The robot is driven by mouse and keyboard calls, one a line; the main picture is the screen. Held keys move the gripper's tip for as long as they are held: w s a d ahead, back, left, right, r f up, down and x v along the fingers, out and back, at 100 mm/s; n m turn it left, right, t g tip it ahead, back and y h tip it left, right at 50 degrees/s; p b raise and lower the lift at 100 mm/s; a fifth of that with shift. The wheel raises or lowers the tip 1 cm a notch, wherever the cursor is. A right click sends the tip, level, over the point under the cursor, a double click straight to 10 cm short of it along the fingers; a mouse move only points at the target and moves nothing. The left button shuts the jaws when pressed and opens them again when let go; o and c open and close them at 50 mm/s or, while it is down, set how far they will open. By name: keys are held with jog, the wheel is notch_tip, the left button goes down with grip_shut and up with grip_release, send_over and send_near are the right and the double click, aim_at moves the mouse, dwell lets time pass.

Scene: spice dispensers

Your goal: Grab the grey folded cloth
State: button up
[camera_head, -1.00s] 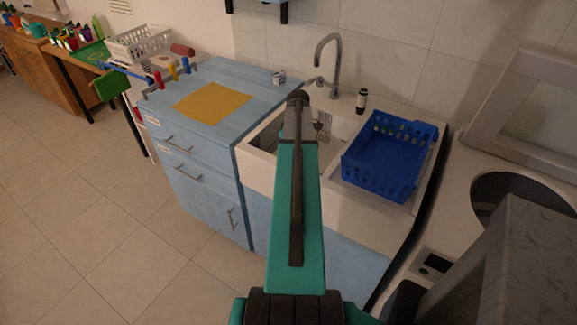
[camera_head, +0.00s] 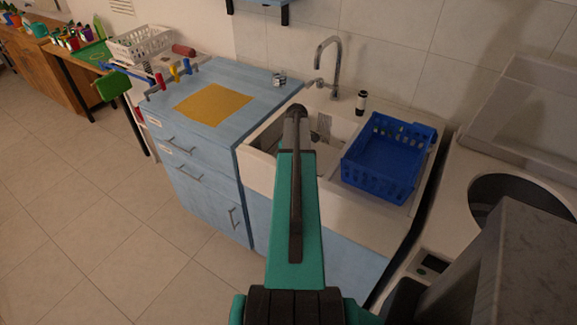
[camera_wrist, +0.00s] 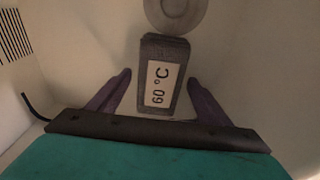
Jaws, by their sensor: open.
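A dark grey, block-like piece with a white "60 °C" label, which looks like the grey folded cloth (camera_wrist: 150,105), lies in the sink basin in the wrist view. My gripper (camera_wrist: 160,76) is open, with one purple finger to the left of the cloth and one to the right. Gaps show between both fingers and the cloth. Whether the fingers reach down beside it is hard to tell. In the head view my arm reaches into the white sink (camera_head: 262,172) and hides the gripper and most of the basin.
A round drain (camera_wrist: 176,12) lies just beyond the cloth. A blue basket (camera_head: 380,165) stands at the sink's right, the tap (camera_head: 335,60) behind. A yellow mat (camera_head: 214,103) lies on the blue counter at left. A small black-and-white bottle (camera_head: 361,102) stands behind the sink.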

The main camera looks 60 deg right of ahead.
jog(key=shift+f, duration=0.2)
dwell(0.4)
jog(key=c, duration=1.2)
jog(key=shift+r, duration=0.15)
jog(key=shift+r+b, duration=1.35)
jog(key=shift+r, duration=3.55)
